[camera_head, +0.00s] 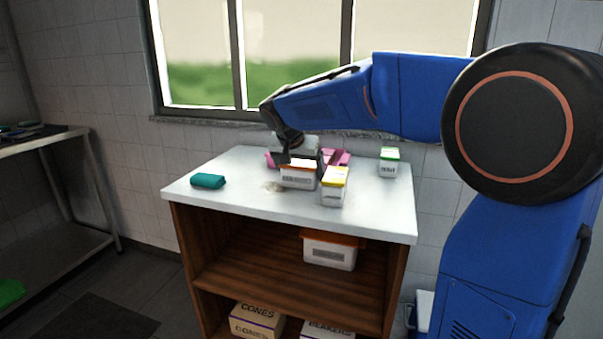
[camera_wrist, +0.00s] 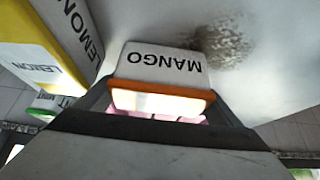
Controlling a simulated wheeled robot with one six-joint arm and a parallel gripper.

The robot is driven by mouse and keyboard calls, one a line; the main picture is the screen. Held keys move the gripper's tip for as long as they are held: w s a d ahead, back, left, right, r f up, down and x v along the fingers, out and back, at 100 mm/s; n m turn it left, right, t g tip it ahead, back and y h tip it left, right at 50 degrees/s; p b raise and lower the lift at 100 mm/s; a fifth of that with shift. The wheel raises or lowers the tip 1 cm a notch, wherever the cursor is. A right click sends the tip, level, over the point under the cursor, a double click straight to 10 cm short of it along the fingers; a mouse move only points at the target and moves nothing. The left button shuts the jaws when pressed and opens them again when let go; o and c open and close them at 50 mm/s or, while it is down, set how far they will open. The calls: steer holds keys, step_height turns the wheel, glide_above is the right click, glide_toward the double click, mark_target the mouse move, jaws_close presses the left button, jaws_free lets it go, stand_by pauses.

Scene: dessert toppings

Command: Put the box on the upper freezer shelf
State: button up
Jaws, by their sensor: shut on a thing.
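A white mango box with an orange lid (camera_head: 298,178) is at the counter top, near its middle. My gripper (camera_head: 300,160) reaches down over it from behind and is shut on it. In the wrist view the mango box (camera_wrist: 160,70) sits at the dark jaws (camera_wrist: 155,125), its label upside down. Whether its base touches the counter is hard to tell. No freezer or freezer shelf can be made out in either view.
A yellow-topped lemon box (camera_head: 334,187) stands close at right. A green-lidded box (camera_head: 389,163) stands farther back. A pink item (camera_head: 341,158) lies behind my gripper. A teal cloth (camera_head: 208,180) lies left. Another orange-lidded box (camera_head: 330,251) and cartons (camera_head: 256,321) fill shelves below.

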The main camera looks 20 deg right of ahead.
steer(key=o, duration=1.1)
steer(key=shift+f, duration=0.1)
